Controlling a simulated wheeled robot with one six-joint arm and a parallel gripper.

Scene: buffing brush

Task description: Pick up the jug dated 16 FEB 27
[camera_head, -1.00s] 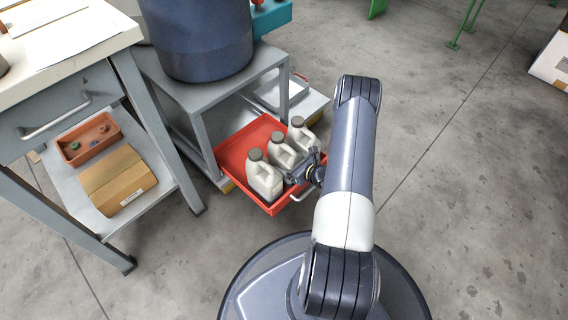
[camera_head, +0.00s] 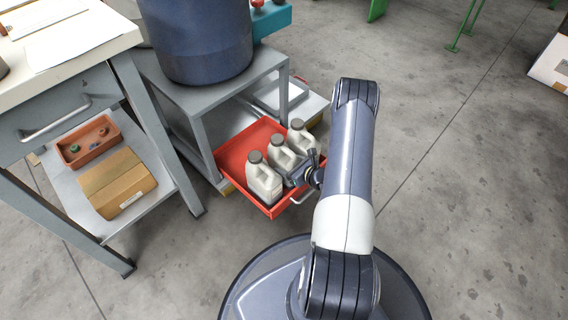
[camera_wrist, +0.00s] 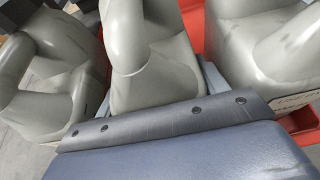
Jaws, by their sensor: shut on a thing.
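Three pale grey jugs with dark caps stand in a row in a red tray (camera_head: 234,155): a front jug (camera_head: 264,183), a middle jug (camera_head: 281,152) and a far jug (camera_head: 301,134). My gripper (camera_head: 297,169) is at the right side of the row, low down. In the wrist view the middle jug (camera_wrist: 160,75) is between my gripper's fingers (camera_wrist: 158,92), which are shut on it. The other jugs show at its left (camera_wrist: 45,95) and right (camera_wrist: 245,50). Part of a printed label shows on the right one; no date is readable in any view.
The red tray has a metal handle at its front, beside a grey stand (camera_head: 205,100) that bears a dark blue drum (camera_head: 198,40). A workbench (camera_head: 60,60) with a cardboard box (camera_head: 118,183) on its lower shelf is at left.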

